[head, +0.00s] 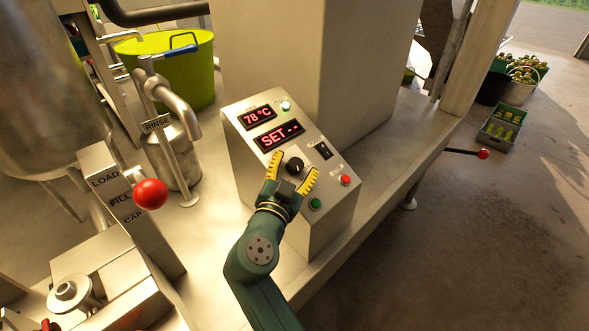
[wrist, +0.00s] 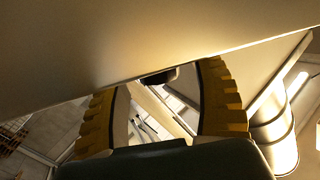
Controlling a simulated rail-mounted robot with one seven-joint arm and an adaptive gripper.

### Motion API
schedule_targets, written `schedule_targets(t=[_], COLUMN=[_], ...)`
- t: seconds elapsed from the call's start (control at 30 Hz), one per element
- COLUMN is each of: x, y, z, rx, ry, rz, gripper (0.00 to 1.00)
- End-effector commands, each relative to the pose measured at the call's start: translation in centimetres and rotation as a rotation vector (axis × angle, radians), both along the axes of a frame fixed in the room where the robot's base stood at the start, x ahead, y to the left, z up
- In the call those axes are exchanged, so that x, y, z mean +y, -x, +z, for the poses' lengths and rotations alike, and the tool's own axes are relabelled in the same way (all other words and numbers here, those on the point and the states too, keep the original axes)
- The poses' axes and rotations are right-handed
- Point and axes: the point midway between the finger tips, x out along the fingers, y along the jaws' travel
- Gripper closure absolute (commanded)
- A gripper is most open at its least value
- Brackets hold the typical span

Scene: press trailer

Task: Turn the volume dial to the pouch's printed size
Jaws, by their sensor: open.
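The black round dial (head: 294,165) sits on the sloped front of the metal control box (head: 330,222). The upper display (head: 258,118) reads 78 °C and the lower display (head: 279,136) reads SET with dashes. My gripper (head: 296,163) is open, its yellow fingers spread on either side of the dial in the head view. I cannot tell whether they touch it. In the wrist view, a dark rounded piece (wrist: 158,76), apparently the dial, shows between the fingertips (wrist: 160,80). I see no pouch or printed size.
The box also carries a black switch (head: 324,151), a red button (head: 345,180) and a green button (head: 315,203). A red-ball lever (head: 150,193) stands left by LOAD, FILL and CAP labels. A RINSE tap (head: 180,105) stands behind.

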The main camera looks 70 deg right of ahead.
Motion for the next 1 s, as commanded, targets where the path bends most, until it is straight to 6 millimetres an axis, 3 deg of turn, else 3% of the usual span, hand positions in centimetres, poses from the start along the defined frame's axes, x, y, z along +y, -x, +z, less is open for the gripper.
schedule_targets(t=[0.27,0.6,1.0], x=[-0.12,-0.09,-0.11], y=[-0.03,-0.04,0.0], z=[0.03,0.02,-0.17], rx=[0.0,0.0,0.004], ry=[0.0,0.0,0.005], rz=[0.001,0.001,0.011], gripper=[0.35,0.99,1.0])
